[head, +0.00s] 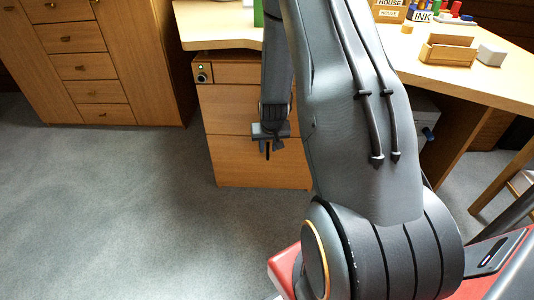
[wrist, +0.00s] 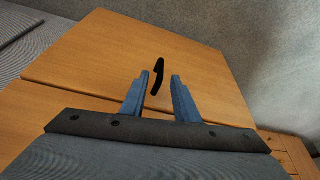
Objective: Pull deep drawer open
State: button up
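The deep drawer (head: 235,170) is the bottom wooden front of the desk pedestal, and it looks shut. Its black handle (head: 267,152) shows just below my gripper in the head view. In the wrist view the handle (wrist: 158,78) stands out on the wooden drawer front (wrist: 100,55). My gripper (wrist: 162,76) is open, with one blue-grey finger on each side of the handle in the picture. I cannot tell whether the fingertips reach around the handle or stop short of it. In the head view my gripper (head: 269,140) is in front of the pedestal.
The desk top (head: 215,25) overhangs the pedestal. A wooden cabinet (head: 85,65) stands at the left. Grey carpet (head: 120,210) is clear in front. A wooden chair (head: 505,190) is at right.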

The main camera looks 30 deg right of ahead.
aim_at(268, 150)
jog(key=shift+b+x, duration=0.5)
jog(key=shift+x, duration=1.3)
grip_shut()
